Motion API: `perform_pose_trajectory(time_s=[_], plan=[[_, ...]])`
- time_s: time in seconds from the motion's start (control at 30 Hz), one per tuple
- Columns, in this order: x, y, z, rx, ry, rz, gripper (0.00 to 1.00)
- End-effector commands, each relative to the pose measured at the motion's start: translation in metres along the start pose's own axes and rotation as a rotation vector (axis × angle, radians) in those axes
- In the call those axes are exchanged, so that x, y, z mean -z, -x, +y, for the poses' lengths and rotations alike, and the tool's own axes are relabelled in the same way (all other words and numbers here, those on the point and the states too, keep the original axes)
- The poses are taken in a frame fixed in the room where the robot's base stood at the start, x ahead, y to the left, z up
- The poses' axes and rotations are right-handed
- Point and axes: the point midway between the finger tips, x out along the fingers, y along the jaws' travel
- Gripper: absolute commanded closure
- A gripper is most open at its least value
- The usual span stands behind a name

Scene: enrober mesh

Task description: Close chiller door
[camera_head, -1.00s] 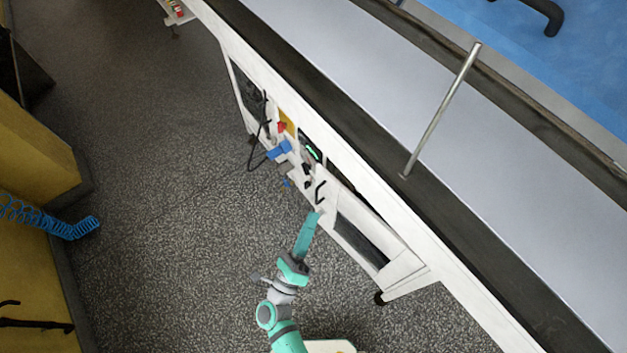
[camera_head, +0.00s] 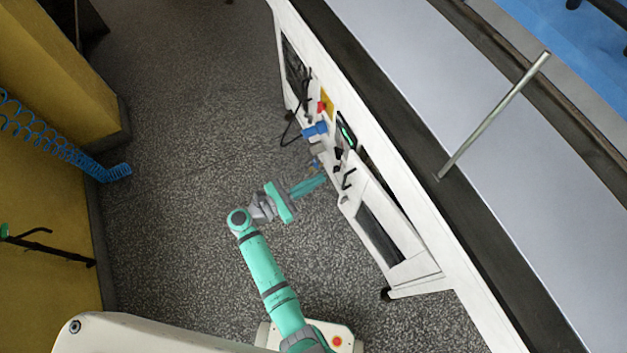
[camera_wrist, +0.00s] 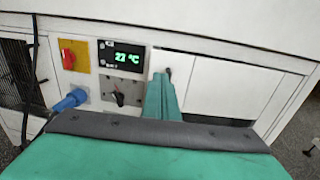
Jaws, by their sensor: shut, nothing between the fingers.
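The chiller door (camera_head: 408,270) is a white panel with a dark vent, low on the side of the long white machine. A dark gap shows along its upper edge in the head view, so it looks ajar. A black handle (camera_head: 347,180) is near its left end. In the wrist view the white door panel (camera_wrist: 228,88) is right of centre. My gripper (camera_head: 322,180) is shut and empty, just left of the handle. In the wrist view its teal fingers (camera_wrist: 162,82) overlap the door's left part; contact cannot be told.
A control panel left of the door has a temperature display (camera_wrist: 122,56), a red switch (camera_wrist: 68,58) and a blue plug (camera_wrist: 70,100). A metal rod (camera_head: 495,115) stands above the machine top. A yellow cabinet (camera_head: 50,90) is at left. Grey floor (camera_head: 180,180) between is clear.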

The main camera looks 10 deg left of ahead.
Motion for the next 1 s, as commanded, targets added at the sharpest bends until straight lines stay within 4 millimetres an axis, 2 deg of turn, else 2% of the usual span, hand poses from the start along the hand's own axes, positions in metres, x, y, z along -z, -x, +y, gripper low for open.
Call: perform_pose_trajectory(time_s=[0.3,0.5,0.7,1.0], plan=[[0.0,-0.06,0.0,0.001,0.001,0.0,1.0],[0.0,-0.089,0.0,0.0,0.002,-0.001,1.0],[-0.001,-0.103,0.0,-0.001,0.001,-0.001,1.0],[0.0,-0.105,-0.001,0.0,0.002,-0.001,1.0]])
